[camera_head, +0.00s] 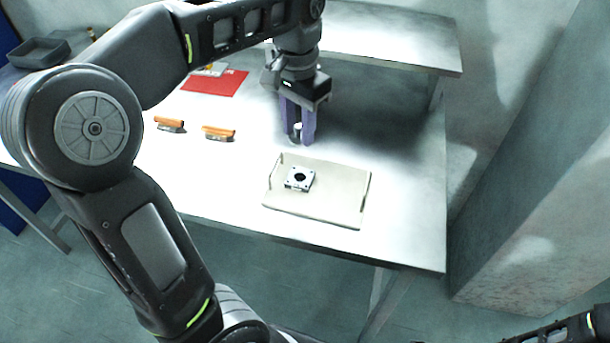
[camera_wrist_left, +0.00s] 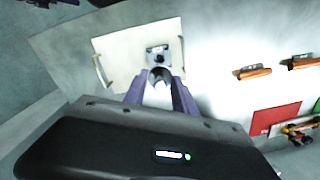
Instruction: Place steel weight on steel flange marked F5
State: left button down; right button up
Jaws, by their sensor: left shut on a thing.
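My left gripper (camera_head: 299,137) is above the table, behind the tray in the head view, with its purple fingers pointing down. It is shut on the steel weight (camera_head: 297,128), a small shiny piece mostly hidden between the fingers. The weight also shows between the fingertips in the left wrist view (camera_wrist_left: 161,76). The steel flange (camera_head: 289,183) is a square plate with a dark round hole, lying on the beige tray (camera_head: 340,211). It also shows just past the fingertips in the left wrist view (camera_wrist_left: 157,50). Its marking is too small to read. The weight is apart from the flange.
Two orange-handled tools (camera_head: 170,125) (camera_head: 218,133) lie left of the tray. A red mat (camera_head: 214,83) with small items lies farther back. A grey bin (camera_head: 38,53) stands at far left. The tray has raised handles at its sides. The table right of the tray is clear.

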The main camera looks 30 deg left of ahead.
aim_at(299, 140)
pick_arm(q)
jog(key=shift+d+f, duration=0.1)
jog(key=shift+f, duration=0.05)
notch_tip(299, 140, down, 5)
jog(key=shift+f+b, duration=0.1)
jog(key=shift+b, duration=0.2)
jog(key=shift+f, duration=0.4)
jog(key=shift+f, duration=0.1)
jog(key=shift+f, duration=1.75)
jog(key=shift+f+b, duration=0.4)
jog(key=shift+f, duration=0.25)
jog(key=c, duration=1)
grip_release()
